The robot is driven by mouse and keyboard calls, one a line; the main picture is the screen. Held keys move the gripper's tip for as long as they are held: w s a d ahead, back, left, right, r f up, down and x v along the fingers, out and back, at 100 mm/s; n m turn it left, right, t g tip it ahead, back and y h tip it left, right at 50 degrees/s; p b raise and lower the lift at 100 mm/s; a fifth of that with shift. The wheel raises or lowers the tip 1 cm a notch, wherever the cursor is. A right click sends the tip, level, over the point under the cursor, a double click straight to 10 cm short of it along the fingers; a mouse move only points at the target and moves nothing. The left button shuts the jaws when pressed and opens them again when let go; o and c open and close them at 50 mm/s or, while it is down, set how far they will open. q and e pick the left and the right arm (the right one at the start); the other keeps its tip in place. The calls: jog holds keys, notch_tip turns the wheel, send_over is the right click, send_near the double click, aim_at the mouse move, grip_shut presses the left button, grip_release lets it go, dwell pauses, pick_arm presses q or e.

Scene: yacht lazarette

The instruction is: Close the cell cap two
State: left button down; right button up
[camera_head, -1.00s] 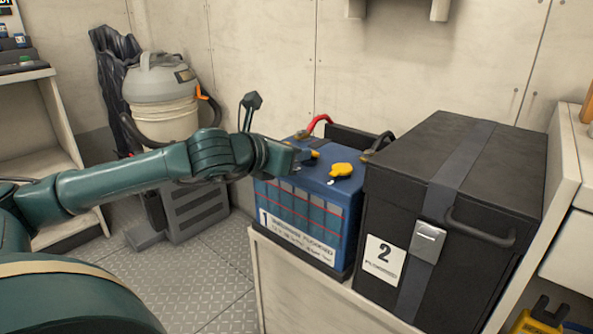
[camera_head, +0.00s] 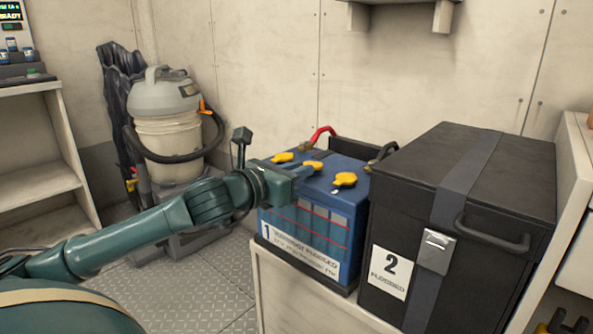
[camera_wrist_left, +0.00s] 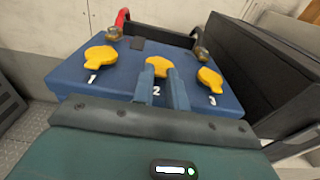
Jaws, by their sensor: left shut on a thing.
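The blue battery (camera_head: 314,224) marked 1 stands on a pale bench, with three yellow cell caps on its top. In the left wrist view the middle cap, cell cap two (camera_wrist_left: 159,67), sits above the printed 2, and my left gripper (camera_wrist_left: 162,78) is shut on it. It also shows in the head view (camera_head: 313,166) at the tip of my left gripper (camera_head: 308,169). Cap one (camera_wrist_left: 101,57) lies to the left and cap three (camera_wrist_left: 210,78) to the right, both apart from the fingers. Whether cap two is fully seated cannot be told. My right gripper is not in view.
A black box (camera_head: 455,215) marked 2, strapped shut, stands close on the battery's right. A red cable (camera_head: 321,133) and a dark cable (camera_head: 384,151) rise at the battery's back. A vacuum cleaner (camera_head: 167,125) stands on the floor behind my left arm.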

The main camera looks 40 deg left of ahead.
pick_arm(q)
jog(key=shift+r, duration=0.1)
jog(key=c, duration=1.4)
grip_release()
jog(key=s+a+p, duration=0.1)
jog(key=s+p, duration=0.9)
jog(key=s, duration=0.3)
jog(key=shift+r, duration=0.45)
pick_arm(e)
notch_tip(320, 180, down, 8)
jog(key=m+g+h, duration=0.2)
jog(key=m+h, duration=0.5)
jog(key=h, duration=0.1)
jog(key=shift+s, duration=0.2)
